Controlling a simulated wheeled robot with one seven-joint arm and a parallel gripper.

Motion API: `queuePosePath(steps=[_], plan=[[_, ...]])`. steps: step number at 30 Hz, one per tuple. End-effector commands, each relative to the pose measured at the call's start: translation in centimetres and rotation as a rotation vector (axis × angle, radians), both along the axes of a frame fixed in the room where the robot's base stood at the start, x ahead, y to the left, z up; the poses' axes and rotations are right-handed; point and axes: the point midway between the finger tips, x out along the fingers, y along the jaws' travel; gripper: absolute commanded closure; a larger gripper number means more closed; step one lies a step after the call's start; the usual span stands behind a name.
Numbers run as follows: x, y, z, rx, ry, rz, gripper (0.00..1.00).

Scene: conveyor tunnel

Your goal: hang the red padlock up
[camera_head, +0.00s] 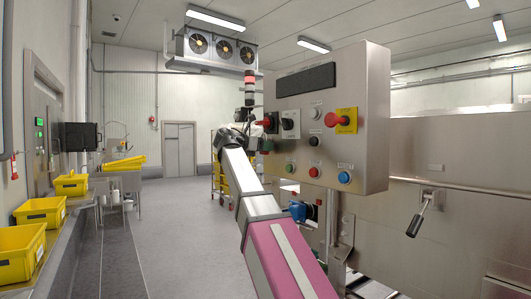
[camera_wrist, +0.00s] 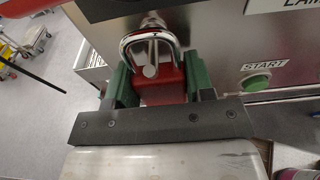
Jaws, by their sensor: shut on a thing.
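In the wrist view the red padlock (camera_wrist: 163,88) sits between the two green fingers of my gripper (camera_wrist: 160,82), which is shut on its body. Its chrome shackle (camera_wrist: 151,38) points away from my gripper, toward the steel control box. A metal pin with a rounded end (camera_wrist: 151,62) shows within the shackle's outline. I cannot tell whether the shackle is around the pin or only in front of it. In the head view my arm reaches to the left side of the control box (camera_head: 376,110), and my gripper is small and mostly hidden there.
A green START button (camera_wrist: 256,83) lies just right of my gripper. The box also carries a red emergency stop (camera_head: 332,119) on a yellow plate and several other buttons. Yellow crates (camera_head: 42,212) line the left bench. The aisle floor (camera_head: 185,220) between is clear.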

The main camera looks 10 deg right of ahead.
Motion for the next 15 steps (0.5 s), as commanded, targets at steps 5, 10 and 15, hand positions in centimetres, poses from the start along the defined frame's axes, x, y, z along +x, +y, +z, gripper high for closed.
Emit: queuePosePath(steps=[5, 10, 15], plan=[[-0.4, 0.9, 0.0, -0.001, -0.001, 0.001, 0.94], [-0.7, 1.7, 0.0, 0.0, 0.0, 0.002, 0.94], [-1.0, 2.5, 0.0, 0.0, 0.0, 0.001, 0.94]])
